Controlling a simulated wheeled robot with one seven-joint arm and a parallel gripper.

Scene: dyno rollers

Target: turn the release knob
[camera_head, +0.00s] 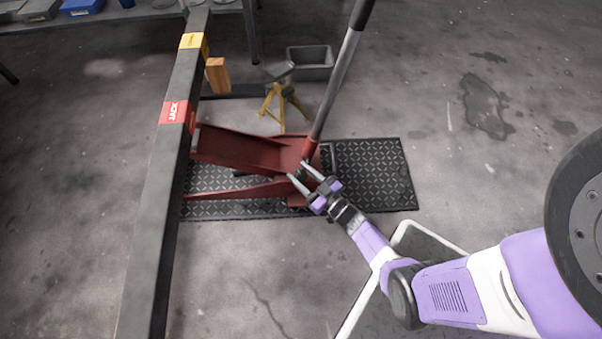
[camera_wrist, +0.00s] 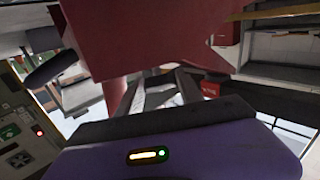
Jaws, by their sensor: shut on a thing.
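A red floor jack (camera_head: 240,150) lies on a black diamond-plate mat (camera_head: 385,172), with its long handle (camera_head: 337,88) leaning up and to the right. My gripper (camera_head: 299,171) is at the foot of the handle, on the near right side of the jack. Its two fingers are closed on a small dark part there, which I take to be the release knob (camera_head: 301,174); the fingers mostly hide it. In the wrist view, the red jack body (camera_wrist: 150,35) fills the top, close above my fingers (camera_wrist: 162,84). How far the knob is turned cannot be seen.
A dark beam (camera_head: 158,190) with a red "JACK" label runs along the left. A yellow jack stand (camera_head: 282,100) and a grey bin (camera_head: 310,62) stand behind the jack. A wheel (camera_head: 585,225) is at the right edge. Open floor lies beyond the mat at right.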

